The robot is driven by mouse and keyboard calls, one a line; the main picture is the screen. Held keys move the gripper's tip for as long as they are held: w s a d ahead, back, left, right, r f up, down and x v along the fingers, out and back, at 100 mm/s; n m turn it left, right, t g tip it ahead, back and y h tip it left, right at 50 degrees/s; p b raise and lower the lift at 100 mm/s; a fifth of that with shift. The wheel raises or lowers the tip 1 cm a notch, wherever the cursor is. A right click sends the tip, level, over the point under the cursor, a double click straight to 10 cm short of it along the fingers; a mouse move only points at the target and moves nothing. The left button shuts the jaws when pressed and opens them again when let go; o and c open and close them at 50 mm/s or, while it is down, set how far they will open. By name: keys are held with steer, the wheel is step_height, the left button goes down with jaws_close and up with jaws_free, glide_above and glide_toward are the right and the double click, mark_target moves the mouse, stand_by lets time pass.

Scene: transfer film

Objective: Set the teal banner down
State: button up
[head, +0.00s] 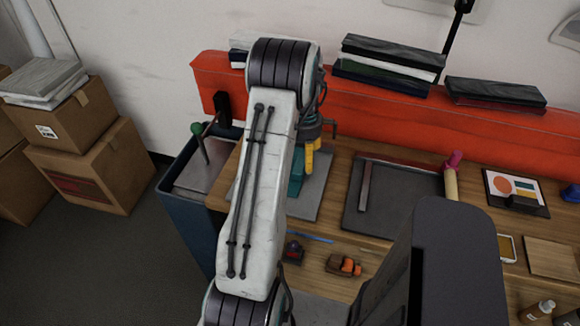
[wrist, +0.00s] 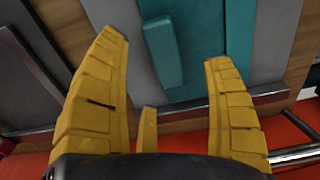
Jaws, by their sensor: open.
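The teal banner (wrist: 197,30) lies flat on a grey mat (head: 312,195) on the workbench. A raised teal bar (wrist: 162,52) stands on its left part in the wrist view. In the head view only a teal piece (head: 296,175) shows beside my arm, which hides the rest. My gripper (wrist: 166,50) is open, with its yellow fingers spread on either side of the teal bar and apart from it. In the head view its yellow fingertip (head: 310,160) shows just above the mat, next to the teal piece.
A dark square mat (head: 400,210) lies to the right on the wooden bench. A small orange toy truck (head: 343,265) and a blue strip (head: 312,238) lie nearer. A red back ledge (head: 400,115) with stacked slabs borders the bench. A blue bin (head: 183,225) stands left.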

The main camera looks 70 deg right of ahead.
mark_target(303, 164)
steer(key=shift+a+f+p, duration=0.1)
steer(key=shift+f+p, duration=0.25)
steer(key=shift+f, duration=1.65)
steer(key=shift+o, duration=0.2)
steer(key=c, duration=1.4)
